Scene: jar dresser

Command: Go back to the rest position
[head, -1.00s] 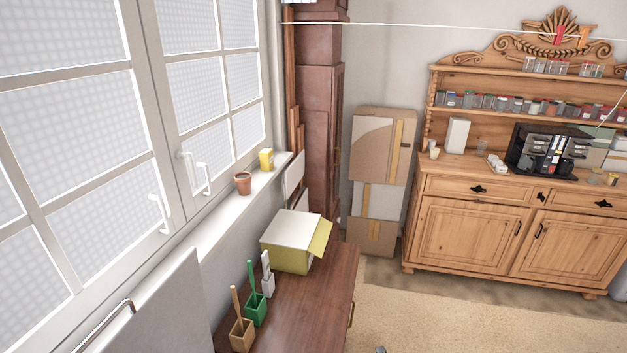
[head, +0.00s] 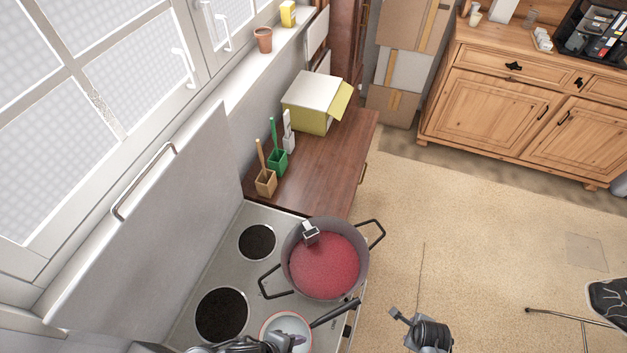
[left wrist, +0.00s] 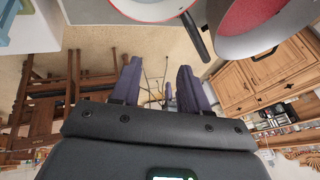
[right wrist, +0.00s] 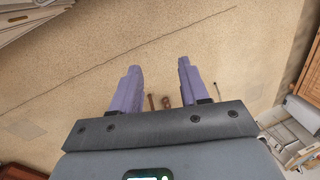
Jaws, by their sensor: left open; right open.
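My left gripper (left wrist: 158,78) is open, with nothing between its two purple fingers in the left wrist view. In the head view my left arm comes in at the bottom edge, over a small white pan with a red rim (head: 265,322). My right gripper (right wrist: 160,66) is open and empty, with bare carpet beyond its fingers. In the head view part of my right arm shows at the bottom, right of the stove and over the carpet.
A large pot of red liquid (head: 322,265) stands on the stove (head: 215,265); a grey clip-like piece (head: 310,232) is at its rim. A wooden counter (head: 340,150) holds a yellow-green box (head: 312,110) and utensil holders. The carpet (head: 470,240) on the right is largely open.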

